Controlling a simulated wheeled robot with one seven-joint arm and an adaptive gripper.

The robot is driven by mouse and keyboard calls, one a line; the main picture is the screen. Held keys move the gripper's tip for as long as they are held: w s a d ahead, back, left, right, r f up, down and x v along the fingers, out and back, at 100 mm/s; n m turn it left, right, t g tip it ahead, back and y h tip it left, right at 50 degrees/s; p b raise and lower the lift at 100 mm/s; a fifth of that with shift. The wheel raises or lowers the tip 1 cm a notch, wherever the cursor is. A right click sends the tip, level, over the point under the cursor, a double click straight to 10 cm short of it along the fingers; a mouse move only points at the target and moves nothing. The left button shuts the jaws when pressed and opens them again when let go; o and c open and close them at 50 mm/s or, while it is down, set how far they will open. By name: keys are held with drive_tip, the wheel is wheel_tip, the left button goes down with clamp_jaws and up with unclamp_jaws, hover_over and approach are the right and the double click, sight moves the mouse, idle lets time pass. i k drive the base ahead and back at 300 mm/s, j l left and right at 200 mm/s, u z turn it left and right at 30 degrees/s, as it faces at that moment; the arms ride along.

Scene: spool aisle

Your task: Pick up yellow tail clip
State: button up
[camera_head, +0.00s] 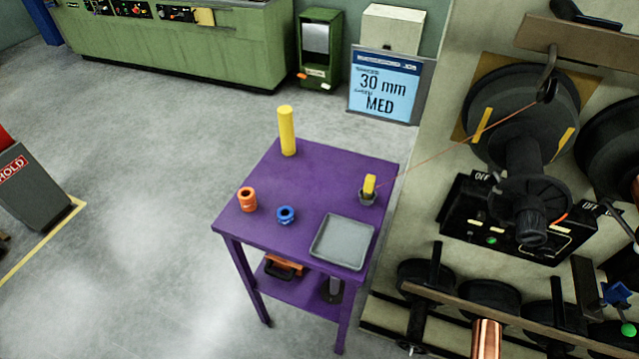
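A small yellow block, which looks like the yellow tail clip (370,183), stands upright in a small dark cup-like holder (367,198) near the right edge of a purple table (323,184). A thin copper-coloured wire runs from beside it up to the right, to the large black spool (490,100). Whether the wire is fastened to the clip is too small to tell. My gripper is not in view.
The table also holds a tall yellow cylinder (287,131), an orange ring-like part (247,199), a blue one (285,214) and an empty grey tray (343,242). A black control box (500,222) and spool rack stand close on the right.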

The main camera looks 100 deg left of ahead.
sight(369, 182)
drive_tip(key=u, duration=2.9)
